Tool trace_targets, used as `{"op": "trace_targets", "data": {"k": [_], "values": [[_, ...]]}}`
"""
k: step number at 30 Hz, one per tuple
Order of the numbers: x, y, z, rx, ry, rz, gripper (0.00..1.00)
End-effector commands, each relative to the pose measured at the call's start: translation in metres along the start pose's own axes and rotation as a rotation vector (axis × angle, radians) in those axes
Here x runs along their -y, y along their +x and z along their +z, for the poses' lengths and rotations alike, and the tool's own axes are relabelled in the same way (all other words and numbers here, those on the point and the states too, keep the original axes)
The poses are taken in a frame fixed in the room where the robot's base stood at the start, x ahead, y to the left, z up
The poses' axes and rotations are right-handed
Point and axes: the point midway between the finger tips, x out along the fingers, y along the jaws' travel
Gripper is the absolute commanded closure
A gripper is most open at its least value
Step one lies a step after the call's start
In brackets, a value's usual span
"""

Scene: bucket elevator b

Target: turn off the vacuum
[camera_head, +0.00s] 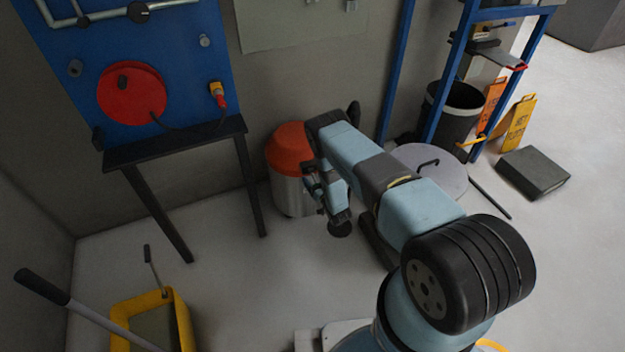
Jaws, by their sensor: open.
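The vacuum (289,149) is a canister with an orange-red domed top and a light metal body (289,197). It stands on the floor against the back wall, right of the black-legged table. My arm reaches across from the lower right and covers the vacuum's right side. My gripper (328,200) hangs at the end of the arm, just right of the vacuum body in the picture. It is open; its fingers are small and hard to make out. I cannot tell whether it touches the vacuum. No switch on the vacuum can be made out.
A black-legged table (175,146) with a blue panel (165,45) stands at left. A yellow bucket (183,320) is at lower left. A round grey lid (430,165), black bin (455,110), blue rack and wet-floor signs (516,122) are at right.

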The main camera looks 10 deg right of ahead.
Motion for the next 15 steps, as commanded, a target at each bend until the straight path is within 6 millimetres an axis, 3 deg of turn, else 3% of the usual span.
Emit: {"op": "trace_targets", "data": {"k": [12, 15], "values": [[-0.0006, 0.0082, 0.0, 0.001, 0.0, 0.001, 0.2], [-0.0007, 0.0081, 0.0, 0.001, 0.0, 0.001, 0.27]]}}
